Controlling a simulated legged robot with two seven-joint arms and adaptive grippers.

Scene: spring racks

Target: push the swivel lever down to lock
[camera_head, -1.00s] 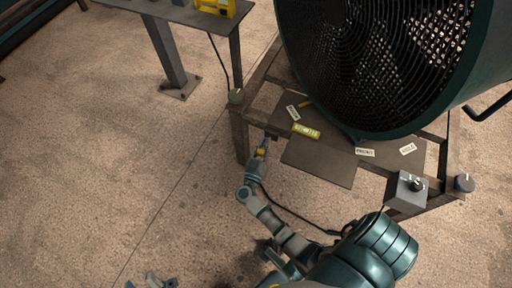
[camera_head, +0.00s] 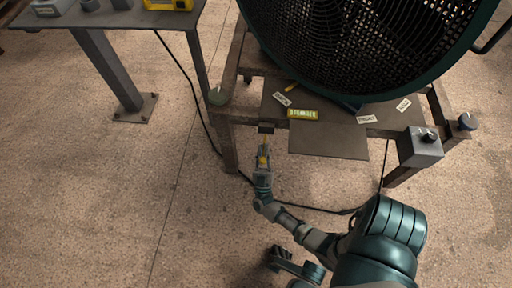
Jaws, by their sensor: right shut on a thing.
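My right gripper (camera_head: 264,150) is at the front left of the fan's stand, just below a small dark bracket (camera_head: 266,129) on the frame's front edge. Its jaws are shut on a slim part with yellow on it, seemingly the swivel lever (camera_head: 264,159). The fingers hide most of it, and it is too small to tell its exact tilt or whether it is locked.
A large round fan (camera_head: 365,40) stands on a dark metal frame (camera_head: 228,150) with a flat plate (camera_head: 328,144) in front. A grey control box (camera_head: 420,147) is at the right. A table (camera_head: 130,17) stands at upper left. A cable runs along the floor; floor at left is clear.

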